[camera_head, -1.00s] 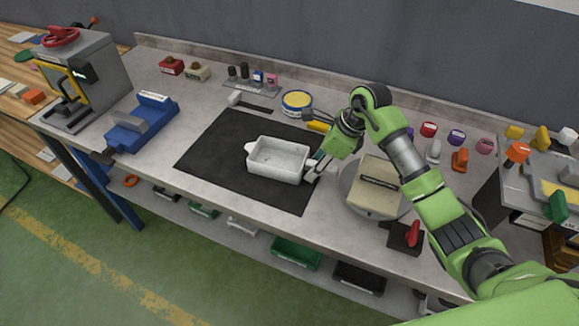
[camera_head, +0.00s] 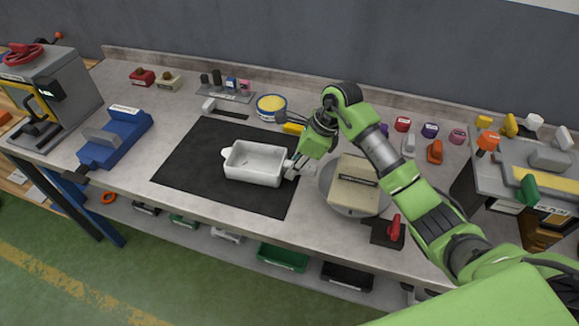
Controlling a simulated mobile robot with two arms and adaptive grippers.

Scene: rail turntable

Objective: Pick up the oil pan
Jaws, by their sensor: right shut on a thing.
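The oil pan (camera_head: 252,178) is a white rectangular open tray with a small tab at its left end. It sits on or just over the black mat (camera_head: 190,170); I cannot tell if it is lifted. My right gripper (camera_head: 292,169) is at the pan's right end and is shut on it. The fingertips are small and partly hidden by the pan's edge and the wrist. My left gripper is not in view.
A round turntable (camera_head: 327,190) bearing a beige block (camera_head: 355,183) stands right of the pan, under my right arm. A blue vise (camera_head: 115,140) is at the left. A yellow-topped tin (camera_head: 271,104) stands behind the mat. The mat's left part is clear.

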